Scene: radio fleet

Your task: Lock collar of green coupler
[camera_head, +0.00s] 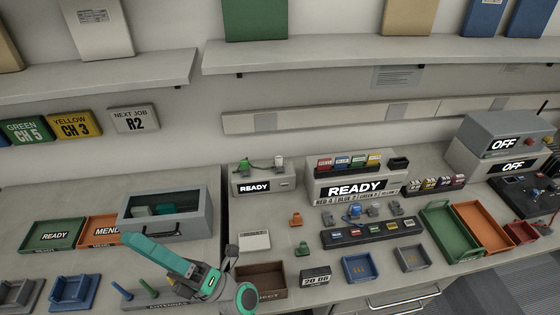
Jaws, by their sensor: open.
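A small green coupler (247,165) lies on top of a grey box with a lit READY screen (256,187), behind the middle of the bench. A green lead or part runs from it towards a pale upright piece (279,162) on the same box. The collar is too small to make out, so I cannot tell whether it is locked. My gripper (231,252) is a small dark shape in front of and below the READY box, apart from the coupler. It is open, and I see nothing held in it.
A wider charger with a READY screen (355,189) stands right of the coupler's box. A brown tray (261,279) and a 20 DB block (315,276) lie near the front edge. A grey glass-fronted case (168,213) stands left. Small connectors and a dark strip (372,232) crowd the right.

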